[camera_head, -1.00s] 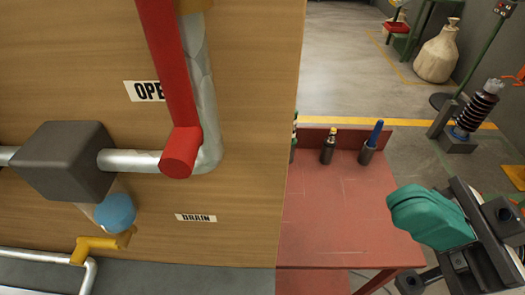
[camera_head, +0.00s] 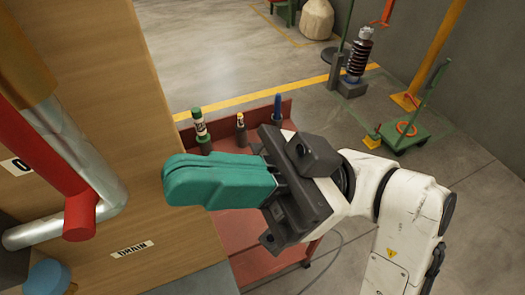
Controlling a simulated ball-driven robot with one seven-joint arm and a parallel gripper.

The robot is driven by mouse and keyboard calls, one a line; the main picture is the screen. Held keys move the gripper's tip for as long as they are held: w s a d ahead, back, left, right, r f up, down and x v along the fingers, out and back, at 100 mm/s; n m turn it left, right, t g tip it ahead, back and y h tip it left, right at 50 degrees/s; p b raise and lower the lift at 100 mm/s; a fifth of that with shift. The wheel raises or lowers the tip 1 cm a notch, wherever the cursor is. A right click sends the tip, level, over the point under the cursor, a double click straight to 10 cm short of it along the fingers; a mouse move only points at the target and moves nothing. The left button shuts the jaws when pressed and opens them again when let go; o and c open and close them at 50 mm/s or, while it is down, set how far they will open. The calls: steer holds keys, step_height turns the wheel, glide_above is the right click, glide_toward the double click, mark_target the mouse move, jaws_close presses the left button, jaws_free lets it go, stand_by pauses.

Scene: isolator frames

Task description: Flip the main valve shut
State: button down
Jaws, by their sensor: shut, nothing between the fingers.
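The main valve appears as a red lever (camera_head: 35,155) with a round red hub (camera_head: 80,217), in front of a silver pipe on a wooden panel at the left. The lever runs from the hub up and left, out of the picture. A label (camera_head: 16,166) showing only an "O" is beside it, cut off by the picture's left edge. My gripper (camera_head: 172,183), with teal fingers, is in the middle, to the right of the lever and apart from it. Its fingers are shut and empty, pointing left toward the panel.
A red table (camera_head: 240,245) with several bottles stands behind my gripper.

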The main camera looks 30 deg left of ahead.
mark_target(35, 161)
steer(key=shift+s+a+f+p, duration=0.2)
steer(key=shift+s+a+p, duration=0.15)
steer(key=shift+s+a, duration=0.4)
steer(key=shift+s+a+f+p, duration=0.15)
steer(key=shift+s+a+p, duration=0.15)
steer(key=shift+s+a, duration=0.45)
steer(key=shift+s+d+f+b, duration=0.1)
steer(key=shift+s+f+b, duration=0.05)
steer(key=shift+b, duration=0.2)
